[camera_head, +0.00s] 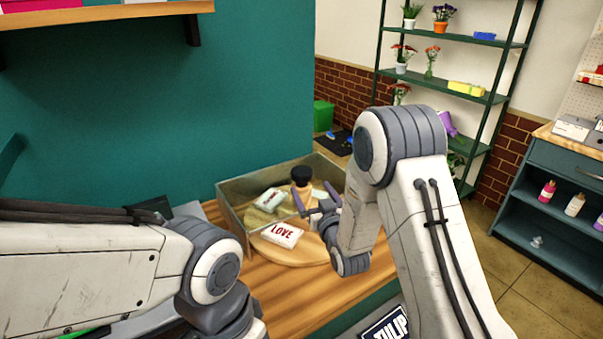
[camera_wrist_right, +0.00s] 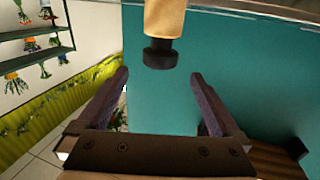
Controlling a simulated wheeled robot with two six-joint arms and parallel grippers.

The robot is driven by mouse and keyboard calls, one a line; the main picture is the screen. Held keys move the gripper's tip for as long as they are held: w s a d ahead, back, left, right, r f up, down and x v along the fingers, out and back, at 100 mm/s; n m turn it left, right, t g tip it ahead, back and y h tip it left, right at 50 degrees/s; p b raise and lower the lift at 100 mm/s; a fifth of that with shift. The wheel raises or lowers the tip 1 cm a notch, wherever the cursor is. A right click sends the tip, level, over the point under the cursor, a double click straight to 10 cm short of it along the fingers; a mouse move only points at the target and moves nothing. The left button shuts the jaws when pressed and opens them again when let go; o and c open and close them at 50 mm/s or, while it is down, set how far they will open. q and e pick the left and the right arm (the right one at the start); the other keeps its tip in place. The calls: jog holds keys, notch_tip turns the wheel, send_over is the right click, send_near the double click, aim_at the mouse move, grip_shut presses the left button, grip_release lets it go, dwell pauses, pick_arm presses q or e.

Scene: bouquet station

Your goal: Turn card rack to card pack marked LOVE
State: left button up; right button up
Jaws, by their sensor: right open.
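The card rack is a round wooden turntable (camera_head: 312,249) on the wooden counter, set partly inside a clear-walled box. A white card pack marked LOVE (camera_head: 281,235) lies on its near side, the word facing me. Another white pack (camera_head: 269,199) lies farther back. A wooden post with a black knob (camera_head: 301,174) stands at the middle. My right gripper (camera_head: 315,198) is open beside the post. In the right wrist view the black knob (camera_wrist_right: 159,54) shows beyond and between the open fingers (camera_wrist_right: 160,95), with nothing held. My left arm comes in at left; its gripper is out of view.
The box's wall (camera_head: 240,190) rises around the back of the turntable. A teal wall (camera_head: 150,110) stands behind the counter. A green shelf with potted flowers (camera_head: 430,70) is farther back. A TULIP sign (camera_head: 388,325) is at the front edge.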

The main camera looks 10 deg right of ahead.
aim_at(301, 174)
jog(key=w+p, duration=0.1)
jog(key=w, duration=0.1)
jog(key=w+a+p, duration=0.1)
jog(key=w, duration=0.2)
jog(key=w+p, duration=0.1)
jog(key=w, duration=0.2)
jog(key=shift+a+r, duration=0.1)
jog(key=shift+a, duration=0.25)
jog(key=shift+w+a, duration=0.15)
jog(key=shift+w, duration=0.5)
grip_shut()
